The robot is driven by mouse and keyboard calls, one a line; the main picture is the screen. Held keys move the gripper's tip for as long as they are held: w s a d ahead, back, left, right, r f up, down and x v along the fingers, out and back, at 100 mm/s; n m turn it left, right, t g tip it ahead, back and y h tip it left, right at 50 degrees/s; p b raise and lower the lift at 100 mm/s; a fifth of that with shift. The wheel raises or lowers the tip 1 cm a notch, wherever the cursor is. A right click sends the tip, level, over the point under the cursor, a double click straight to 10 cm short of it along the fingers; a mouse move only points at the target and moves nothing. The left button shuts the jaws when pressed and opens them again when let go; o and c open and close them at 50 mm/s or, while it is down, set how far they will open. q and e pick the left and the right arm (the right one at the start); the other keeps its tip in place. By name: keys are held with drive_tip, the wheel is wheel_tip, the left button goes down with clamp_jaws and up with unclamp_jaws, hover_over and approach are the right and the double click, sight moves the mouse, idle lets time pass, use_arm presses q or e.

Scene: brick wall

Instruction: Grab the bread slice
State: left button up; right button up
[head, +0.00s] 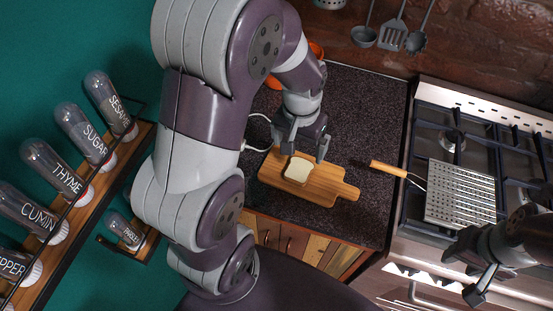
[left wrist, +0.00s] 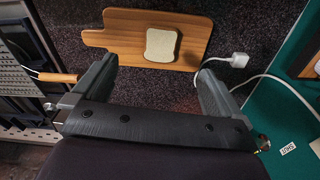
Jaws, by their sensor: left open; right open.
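The bread slice (head: 298,169) is pale with a tan crust and lies flat on a wooden cutting board (head: 334,187) on the dark counter. My left gripper (head: 307,150) is open and empty, just behind and above the slice. In the left wrist view the bread slice (left wrist: 161,45) lies on the board (left wrist: 120,38), beyond the open fingers of my left gripper (left wrist: 155,85) and apart from them. My right gripper (head: 470,272) is at the lower right of the head view, over the stove's front, away from the bread.
A grater-like perforated metal plate (head: 458,194) with a wooden handle (head: 388,170) rests on the stove (head: 450,143). A white cable (head: 258,130) and plug lie beside the board. Spice jars (head: 82,133) stand on a rack at left. Utensils (head: 391,35) hang at the back.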

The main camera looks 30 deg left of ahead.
use_arm(q)
drive_tip(key=w+a+f, duration=0.1)
drive_tip(key=w+a, duration=0.1)
drive_tip(key=w, duration=0.1)
approach(301, 166)
drive_tip(key=shift+w+d+f+n+g+p, duration=0.15)
drive_tip(key=shift+d+f+n+g+p, duration=0.15)
drive_tip(key=shift+d+p, duration=0.1)
drive_tip(key=shift+a+f, duration=0.4)
drive_tip(key=shift+f, duration=0.2)
drive_tip(key=shift+a+f, duration=0.35)
drive_tip(key=shift+f, duration=0.3)
drive_tip(key=f+p, duration=0.1)
drive_tip(key=f, duration=0.1)
drive_tip(key=d+f, duration=0.1)
drive_tip(key=f, duration=0.1)
drive_tip(key=shift+w+f+p, duration=0.1)
drive_tip(key=shift+p, duration=0.3)
drive_tip(key=shift+d+f, duration=0.1)
drive_tip(key=shift+f, duration=0.25)
drive_tip(key=shift+a+f, duration=0.2)
drive_tip(key=shift+a, duration=0.05)
drive_tip(key=c, duration=0.7)
drive_tip(key=shift+d, duration=0.1)
drive_tip(key=c, duration=0.3)
use_arm(e)
drive_tip(key=shift+w+d+r, duration=0.1)
drive_tip(key=shift+d+r, duration=0.8)
drive_tip(key=shift+d, duration=0.15)
